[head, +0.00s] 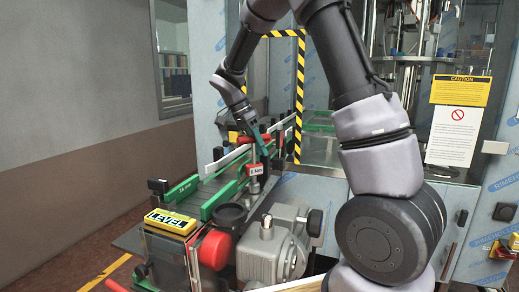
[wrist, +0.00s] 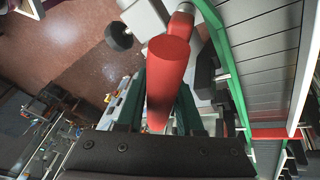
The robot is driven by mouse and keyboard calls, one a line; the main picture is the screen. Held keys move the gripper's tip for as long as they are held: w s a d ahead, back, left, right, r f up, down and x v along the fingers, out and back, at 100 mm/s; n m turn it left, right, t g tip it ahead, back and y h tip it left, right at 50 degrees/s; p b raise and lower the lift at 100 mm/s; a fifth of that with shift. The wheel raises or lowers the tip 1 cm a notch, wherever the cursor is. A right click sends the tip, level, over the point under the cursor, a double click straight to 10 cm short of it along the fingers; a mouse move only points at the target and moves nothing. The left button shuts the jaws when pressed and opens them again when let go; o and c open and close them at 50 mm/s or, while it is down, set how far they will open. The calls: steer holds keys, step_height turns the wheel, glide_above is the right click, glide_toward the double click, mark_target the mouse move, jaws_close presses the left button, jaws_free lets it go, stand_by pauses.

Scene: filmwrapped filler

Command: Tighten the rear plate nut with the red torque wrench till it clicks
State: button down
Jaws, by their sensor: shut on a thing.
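My gripper (head: 258,150) reaches down over the conveyor side of the machine in the head view. In the wrist view its two dark green fingers are shut on a red cylindrical handle (wrist: 167,72), which I take to be the red torque wrench. The handle points toward the wrist camera, and its far end is hidden. In the head view a small red tag with white lettering (head: 255,170) is just below the fingers. I cannot make out the rear plate nut in either view, nor whether the wrench touches it.
A green-railed conveyor (head: 215,195) runs below the gripper and fills the right of the wrist view. A grey motor housing (head: 270,250), a red knob (head: 215,249) and a yellow labelled box (head: 171,222) are in front. A striped guard frame (head: 300,95) stands close behind.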

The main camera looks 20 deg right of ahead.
mark_target(263, 136)
steer(key=shift+r, duration=2.95)
